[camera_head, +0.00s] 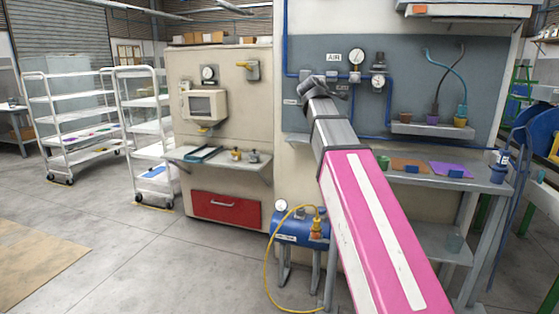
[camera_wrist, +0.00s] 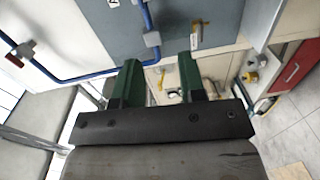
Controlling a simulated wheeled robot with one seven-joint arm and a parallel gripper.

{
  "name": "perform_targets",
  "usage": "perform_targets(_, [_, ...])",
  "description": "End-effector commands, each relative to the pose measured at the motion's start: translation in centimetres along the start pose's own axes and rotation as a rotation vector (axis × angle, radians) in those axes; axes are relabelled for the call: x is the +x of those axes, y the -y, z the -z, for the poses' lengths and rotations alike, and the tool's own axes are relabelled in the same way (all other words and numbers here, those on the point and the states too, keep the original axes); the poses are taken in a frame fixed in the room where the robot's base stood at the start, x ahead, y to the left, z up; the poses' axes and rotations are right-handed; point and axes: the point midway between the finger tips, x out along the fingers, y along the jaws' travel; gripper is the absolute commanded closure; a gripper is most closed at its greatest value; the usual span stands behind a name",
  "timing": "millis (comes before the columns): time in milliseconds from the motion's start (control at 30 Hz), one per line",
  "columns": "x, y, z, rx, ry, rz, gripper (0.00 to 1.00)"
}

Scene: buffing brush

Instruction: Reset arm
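My arm stretches forward and up across the right half of the head view, with a pink link and grey links. Its dark end, with my gripper (camera_head: 313,88), is raised in front of the blue-grey wall panel (camera_head: 420,70). The fingers are too small to make out there. In the wrist view my gripper (camera_wrist: 159,62) shows two green fingers standing apart on a dark bar. It is open, and I see nothing held between them. Blue pipe (camera_wrist: 80,75) and wall fittings show beyond the fingers.
A workbench (camera_head: 480,187) with coloured mats stands below and right of my arm. A beige cabinet (camera_head: 235,110) with a red drawer (camera_head: 226,208) stands left. White shelf carts (camera_head: 135,130) are farther left. A blue tank (camera_head: 290,230) sits low beside the bench. Grey floor is open at left front.

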Motion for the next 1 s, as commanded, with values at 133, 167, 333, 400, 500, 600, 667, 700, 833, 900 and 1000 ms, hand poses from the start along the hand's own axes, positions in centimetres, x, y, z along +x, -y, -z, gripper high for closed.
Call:
perform_targets(133, [0.4, 2.6, -0.4, 0.034, 0.008, 0.045, 0.63])
perform_targets(167, [0.5, 3.3, -0.5, 0.044, 0.01, 0.058, 0.63])
perform_targets(333, [1.0, 7.6, -1.1, 0.105, 0.028, 0.136, 0.63])
perform_targets(400, [1.1, 9.8, -1.5, 0.136, 0.04, 0.176, 0.63])
perform_targets(500, [1.2, 14.0, -2.2, 0.194, 0.063, 0.251, 0.63])
perform_targets(600, [1.1, 19.1, -3.1, 0.265, 0.099, 0.344, 0.63])
perform_targets(667, [0.9, 22.1, -3.7, 0.308, 0.123, 0.399, 0.63])
perform_targets(700, [0.7, 24.0, -4.1, 0.337, 0.141, 0.435, 0.63])
perform_targets(833, [-0.4, 30.3, -5.4, 0.429, 0.206, 0.553, 0.63])
perform_targets(900, [-1.2, 33.6, -6.1, 0.478, 0.245, 0.615, 0.63])
perform_targets(1000, [-2.7, 38.0, -7.2, 0.545, 0.305, 0.702, 0.63])
